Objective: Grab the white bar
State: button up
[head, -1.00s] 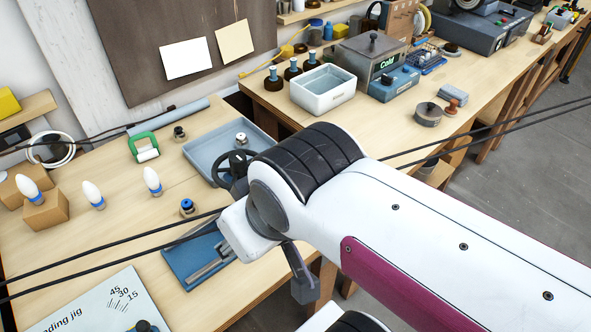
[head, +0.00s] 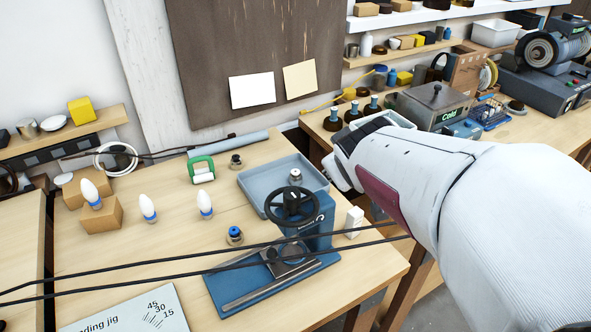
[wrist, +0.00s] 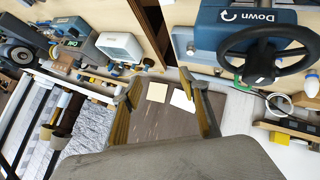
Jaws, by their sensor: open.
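A small white upright block (head: 355,222), the only loose white bar-like piece I can make out, stands near the right edge of the bench, just right of the blue press (head: 312,222). I cannot make it out in the wrist view. My gripper (wrist: 160,82) is open, with its two fingers spread and nothing between them. The press's black handwheel (wrist: 270,55) shows at upper right in the wrist view.
A grey tray (head: 262,178) lies behind the press. Dark cables (head: 150,272) cross the foreground. A white tub (wrist: 119,47) and a pinboard (wrist: 160,125) show in the wrist view.

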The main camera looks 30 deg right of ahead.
jog(key=w+d+f+n+t, duration=0.1)
jog(key=w+d+f+n, duration=0.2)
jog(key=d, duration=0.9)
jog(key=t+y, duration=0.6)
jog(key=y, duration=0.1)
send_near(359, 221)
jog(key=w+d+f, duration=0.1)
jog(key=w, duration=0.1)
jog(key=w+d+f, duration=0.1)
jog(key=d, duration=0.1)
jog(key=w+d+f, duration=0.1)
jog(key=w, duration=0.1)
jog(key=shift+w+d+f, duration=0.3)
jog(key=shift+w+d, duration=0.05)
jog(key=s+a, duration=0.1)
jog(key=s+a+m+t+y, duration=0.1)
jog(key=s+a+t, duration=0.1)
jog(key=shift+s+a+r, duration=0.1)
jog(key=shift+a+r, duration=0.15)
jog(key=shift+s+a+r+m+t, duration=0.25)
jog(key=shift+s+a+m+t, duration=0.05)
jog(key=shift+s+a+m, duration=0.1)
jog(key=shift+w, duration=0.1)
jog(key=shift+w+a, duration=0.15)
jog(key=shift+w, duration=1.1)
